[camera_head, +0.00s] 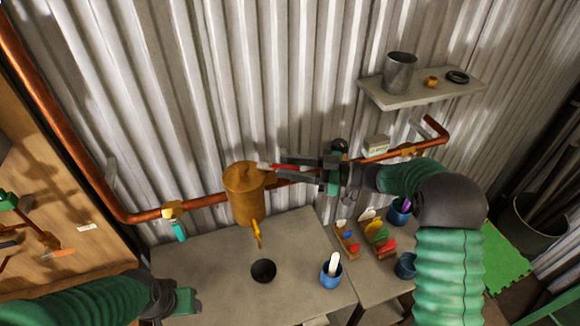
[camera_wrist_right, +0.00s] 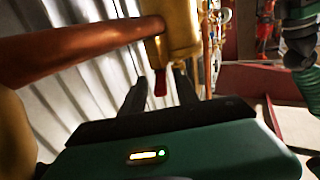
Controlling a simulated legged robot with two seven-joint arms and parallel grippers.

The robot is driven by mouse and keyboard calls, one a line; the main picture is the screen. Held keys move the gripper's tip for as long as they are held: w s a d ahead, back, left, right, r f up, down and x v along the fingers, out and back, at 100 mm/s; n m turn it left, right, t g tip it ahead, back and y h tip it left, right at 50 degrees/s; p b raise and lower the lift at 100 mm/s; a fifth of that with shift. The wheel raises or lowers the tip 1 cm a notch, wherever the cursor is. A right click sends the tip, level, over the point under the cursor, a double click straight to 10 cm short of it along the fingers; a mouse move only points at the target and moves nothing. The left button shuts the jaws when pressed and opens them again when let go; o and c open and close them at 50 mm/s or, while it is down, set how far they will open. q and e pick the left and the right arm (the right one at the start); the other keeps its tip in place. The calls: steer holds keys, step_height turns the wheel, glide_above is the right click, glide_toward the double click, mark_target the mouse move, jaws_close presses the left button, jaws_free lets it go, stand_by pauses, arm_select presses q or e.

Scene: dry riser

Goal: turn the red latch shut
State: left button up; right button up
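The red latch (camera_head: 264,166) shows as a small red bar beside the top of the brass canister (camera_head: 246,200) on the copper pipe. In the right wrist view the red latch (camera_wrist_right: 160,82) hangs below a brass body (camera_wrist_right: 181,38). My right gripper (camera_head: 285,170) reaches in from the right, its fingers pointing at the canister. In the right wrist view its two dark fingers (camera_wrist_right: 160,92) are apart, with the red latch in the gap between or just beyond the tips. Contact cannot be told. My left gripper (camera_head: 185,303) is low at the left, its fingers unclear.
The copper pipe (camera_head: 70,160) runs along the corrugated wall, with a teal-handled valve (camera_head: 178,230) at left. The grey bench (camera_head: 205,265) holds a black bowl (camera_head: 263,271), a blue cup (camera_head: 331,275) and coloured pieces in racks. A shelf (camera_head: 425,94) carries a metal cup (camera_head: 399,72).

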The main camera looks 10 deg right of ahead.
steer(key=shift+f, duration=0.1)
steer(key=shift+s+d, duration=0.1)
steer(key=b+v, duration=0.4)
steer(key=v, duration=1.2)
steer(key=shift+d+b, duration=0.35)
steer(key=shift+d, duration=0.05)
steer(key=shift+f, duration=0.1)
